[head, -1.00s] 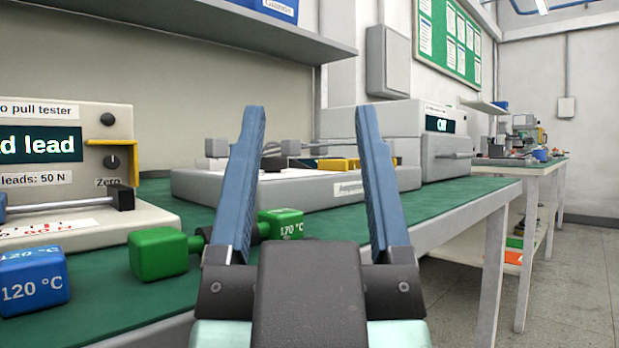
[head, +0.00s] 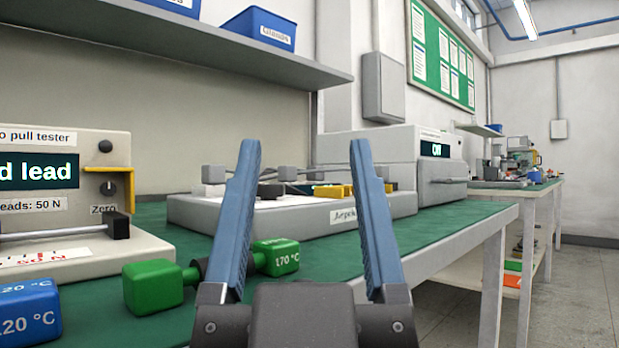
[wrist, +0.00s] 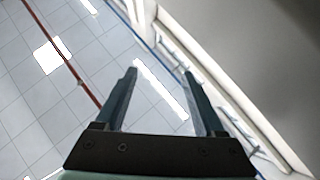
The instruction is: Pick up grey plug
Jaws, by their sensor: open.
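Small grey blocks with grey leads sit at the back of a low grey tray (head: 290,216) on the bench. I cannot tell which is the grey plug; my fingers hide part of the tray. My gripper (head: 305,148) is open and empty, its fingers pointing up in front of the tray in the head view. In the wrist view my open gripper (wrist: 159,72) has only ceiling and wall beyond it.
A pull tester (head: 60,180) stands at the left. A green dumbbell-shaped tool (head: 153,287) and a blue block (head: 28,310) lie near the front edge. A grey instrument box (head: 370,150) stands behind the tray. A shelf (head: 240,50) overhangs the back. Green bench top (head: 450,222) is clear at right.

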